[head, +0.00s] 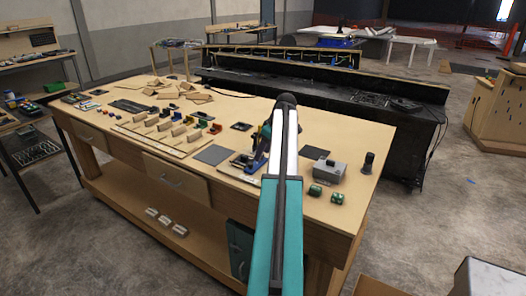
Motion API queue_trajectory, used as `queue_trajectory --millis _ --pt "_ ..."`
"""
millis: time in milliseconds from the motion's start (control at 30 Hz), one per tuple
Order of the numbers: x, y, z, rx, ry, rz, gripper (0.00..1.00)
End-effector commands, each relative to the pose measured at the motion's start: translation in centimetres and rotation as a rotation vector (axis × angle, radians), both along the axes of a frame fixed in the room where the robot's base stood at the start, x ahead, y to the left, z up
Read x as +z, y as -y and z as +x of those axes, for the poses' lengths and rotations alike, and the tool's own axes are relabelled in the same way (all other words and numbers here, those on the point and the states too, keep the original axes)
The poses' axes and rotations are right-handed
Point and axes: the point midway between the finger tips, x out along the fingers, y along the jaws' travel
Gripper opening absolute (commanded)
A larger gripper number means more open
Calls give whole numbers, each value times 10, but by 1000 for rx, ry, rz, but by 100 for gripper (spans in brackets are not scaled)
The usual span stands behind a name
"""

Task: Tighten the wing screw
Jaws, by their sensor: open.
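I cannot make out the wing screw in the head view; at this distance no part is clear enough to be named as it. A grey box (330,173) with a small dark part on top sits at the right end of the wooden workbench (357,139). My teal and white arm rises through the middle of the picture and covers part of the bench. My gripper's fingers are not visible.
Two small green parts (325,193) and a dark upright cylinder (368,163) stand near the grey box. Dark flat squares (212,155), small blocks and wooden pieces (198,98) cover the bench's left. A black bench (350,92) stands close behind. A box is on the floor at lower right.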

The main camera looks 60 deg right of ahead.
Motion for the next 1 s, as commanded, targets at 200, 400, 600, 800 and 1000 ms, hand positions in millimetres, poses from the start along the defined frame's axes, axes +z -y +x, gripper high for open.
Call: queue_trajectory --millis 200,400,600,800,1000 --pt "-4 0 2 0 0 0 50" --pt "-4 0 2 1 0 0 48" --pt "-4 0 2 1 0 0 15" --pt "-4 -1 3 -1 0 -1 8" --pt "-4 -1 3 -33 1 -1 8"
